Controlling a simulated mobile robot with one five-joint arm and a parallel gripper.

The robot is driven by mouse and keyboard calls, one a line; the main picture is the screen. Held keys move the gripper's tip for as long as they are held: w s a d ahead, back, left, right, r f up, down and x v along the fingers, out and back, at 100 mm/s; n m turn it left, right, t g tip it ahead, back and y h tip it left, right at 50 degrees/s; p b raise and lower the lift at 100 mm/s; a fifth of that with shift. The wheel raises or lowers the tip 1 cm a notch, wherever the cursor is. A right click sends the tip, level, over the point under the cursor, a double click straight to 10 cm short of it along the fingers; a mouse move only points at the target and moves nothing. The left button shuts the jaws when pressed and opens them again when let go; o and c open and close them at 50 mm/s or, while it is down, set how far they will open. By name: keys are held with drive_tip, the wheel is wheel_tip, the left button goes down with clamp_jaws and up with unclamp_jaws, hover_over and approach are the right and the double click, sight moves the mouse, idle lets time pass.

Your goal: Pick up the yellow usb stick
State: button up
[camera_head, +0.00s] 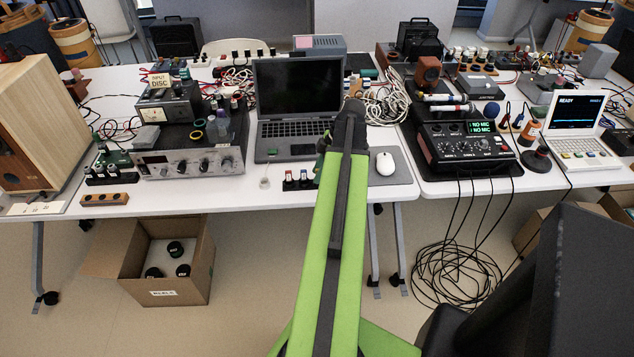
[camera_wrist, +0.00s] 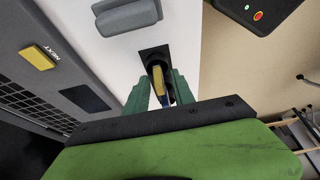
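A yellow stick (camera_wrist: 157,84), which looks like the yellow usb stick, stands in a small black holder (camera_wrist: 147,54) on the white table in the wrist view. The two green fingers of my gripper (camera_wrist: 161,78) lie on either side of it, and they look open, with dark gaps beside the stick. Whether either finger touches it is hard to tell. In the head view my own arm hides the gripper and this stick.
A dark laptop (camera_head: 299,90) stands on the white table (camera_head: 240,190); its edge is close beside my gripper. A white mouse (camera_head: 385,163) is to the right. Small holders with sticks (camera_head: 298,180) stand at the front edge. An open cardboard box (camera_head: 180,290) is on the floor.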

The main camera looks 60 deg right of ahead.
clamp_jaws()
drive_tip(key=shift+r, duration=0.1)
drive_tip(key=shift+r+p, duration=0.3)
drive_tip(key=shift+p, duration=0.1)
wheel_tip(320, 180, up, 4)
drive_tip(key=p, duration=0.3)
drive_tip(key=shift+f+p, duration=0.1)
drive_tip(key=shift+p, duration=0.3)
drive_tip(key=s+d+r+p, duration=0.5)
drive_tip(key=s+r+p, duration=0.1)
drive_tip(key=s, duration=0.4)
drive_tip(key=shift+s+r, duration=0.2)
drive_tip(key=shift+s, duration=0.1)
